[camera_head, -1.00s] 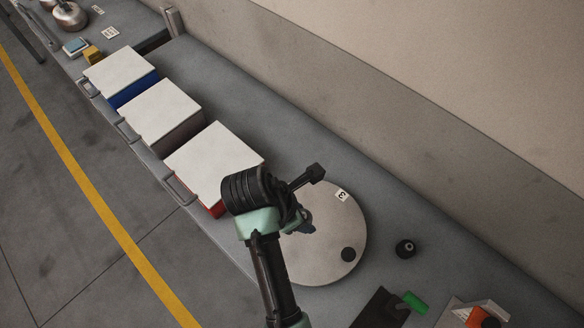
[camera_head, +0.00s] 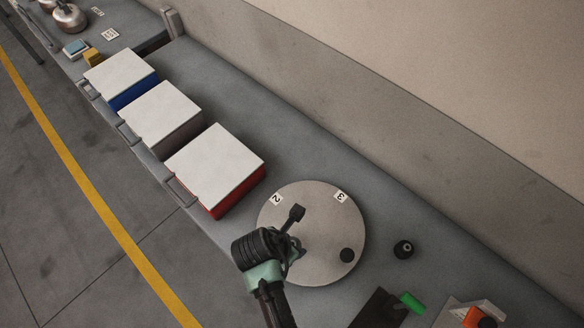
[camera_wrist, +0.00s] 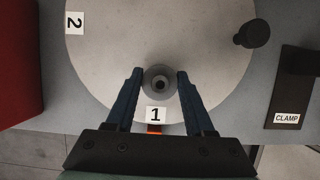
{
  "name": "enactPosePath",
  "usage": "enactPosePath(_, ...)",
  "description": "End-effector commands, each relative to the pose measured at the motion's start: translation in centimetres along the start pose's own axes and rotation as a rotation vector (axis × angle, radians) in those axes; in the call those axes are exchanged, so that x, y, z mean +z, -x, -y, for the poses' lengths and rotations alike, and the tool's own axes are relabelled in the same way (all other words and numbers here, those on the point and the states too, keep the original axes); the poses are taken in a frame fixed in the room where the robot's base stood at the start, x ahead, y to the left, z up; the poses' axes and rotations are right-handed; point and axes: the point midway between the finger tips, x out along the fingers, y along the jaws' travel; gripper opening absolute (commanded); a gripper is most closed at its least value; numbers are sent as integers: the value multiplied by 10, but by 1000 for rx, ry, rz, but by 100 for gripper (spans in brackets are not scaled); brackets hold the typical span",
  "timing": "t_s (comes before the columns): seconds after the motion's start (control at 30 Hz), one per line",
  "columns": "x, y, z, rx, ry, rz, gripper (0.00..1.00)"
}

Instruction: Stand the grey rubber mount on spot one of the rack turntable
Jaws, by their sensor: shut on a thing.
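The grey rubber mount (camera_wrist: 160,84) is a round grey piece with a dark hole, seen from above in the wrist view. My gripper (camera_wrist: 159,74) is shut on it, one blue finger on each side. The mount is over the near part of the round turntable (camera_wrist: 110,60), just beyond the label 1 (camera_wrist: 155,114). I cannot tell whether it touches the surface. In the head view the turntable (camera_head: 325,205) shows labels 2 and 3; my arm hides the mount and label 1.
A black knob-like piece (camera_head: 347,255) stands on the turntable's right side. A small black round part (camera_head: 403,249) is on the bench to its right. A dark clamp plate (camera_head: 378,310) with a green part (camera_head: 412,302) lies nearby. A red white-lidded box (camera_head: 216,165) stands left.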

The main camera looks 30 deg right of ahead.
Motion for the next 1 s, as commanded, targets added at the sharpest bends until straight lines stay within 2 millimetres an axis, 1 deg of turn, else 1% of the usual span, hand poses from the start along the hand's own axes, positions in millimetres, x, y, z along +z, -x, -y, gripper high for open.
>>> enactPosePath(0.07,-1,-3,0,0,-1,0,0)
enactPosePath(0.4,-2,-6,0,0,-1,1,0)
enactPosePath(0.43,-2,-6,0,1,-1,1,55)
enactPosePath(0.5,-2,-6,0,1,-1,1,68)
enactPosePath(0.6,-2,-6,0,1,-1,1,83)
enactPosePath(0.87,-2,-5,0,0,-1,1,83)
enactPosePath(1.0,-1,2,-1,2,0,2,83)
